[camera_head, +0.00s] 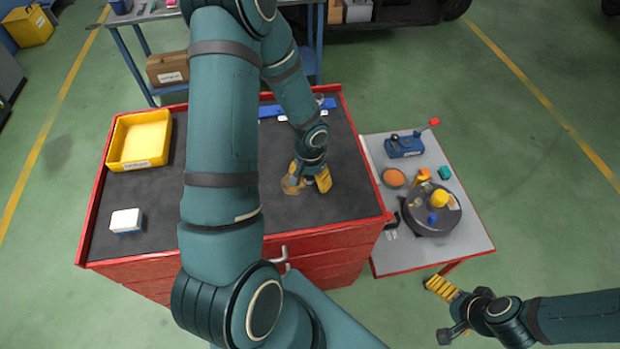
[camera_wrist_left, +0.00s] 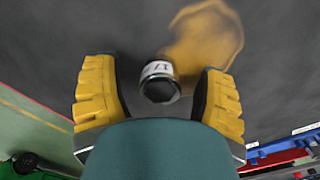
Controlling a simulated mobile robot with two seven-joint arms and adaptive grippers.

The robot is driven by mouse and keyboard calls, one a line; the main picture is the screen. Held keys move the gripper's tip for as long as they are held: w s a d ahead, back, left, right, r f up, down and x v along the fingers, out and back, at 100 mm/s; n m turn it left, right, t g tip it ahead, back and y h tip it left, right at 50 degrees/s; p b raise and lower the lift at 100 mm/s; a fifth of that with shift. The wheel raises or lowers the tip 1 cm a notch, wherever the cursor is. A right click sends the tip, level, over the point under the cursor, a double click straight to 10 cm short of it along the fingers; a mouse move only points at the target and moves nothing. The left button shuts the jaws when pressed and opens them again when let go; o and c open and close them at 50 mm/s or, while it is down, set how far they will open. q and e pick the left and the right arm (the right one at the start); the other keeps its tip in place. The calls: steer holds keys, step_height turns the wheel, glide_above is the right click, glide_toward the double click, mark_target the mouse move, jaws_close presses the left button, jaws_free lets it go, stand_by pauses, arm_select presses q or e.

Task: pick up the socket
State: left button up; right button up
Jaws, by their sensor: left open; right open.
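The socket (camera_wrist_left: 159,82) is a short dark cylinder with a white band marked 17, standing on the dark mat of the red cabinet. In the left wrist view it lies between the two yellow fingers of my left gripper (camera_wrist_left: 158,98), with a gap to each finger. My left gripper (camera_head: 308,182) is open and low over the mat in the head view, where I cannot make out the socket clearly. My right gripper (camera_head: 445,313) is open and empty, over the floor at the lower right.
A yellow-brown stain (camera_wrist_left: 205,38) lies beside the socket. A yellow bin (camera_head: 140,140) and a white-and-blue box (camera_head: 127,220) sit on the cabinet's left. A blue rail (camera_head: 272,111) lies at its back. A grey side table (camera_head: 388,260) holds a round dark turntable (camera_head: 420,222).

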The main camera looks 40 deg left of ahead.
arm_select(q)
jaws_close()
stand_by(0.3)
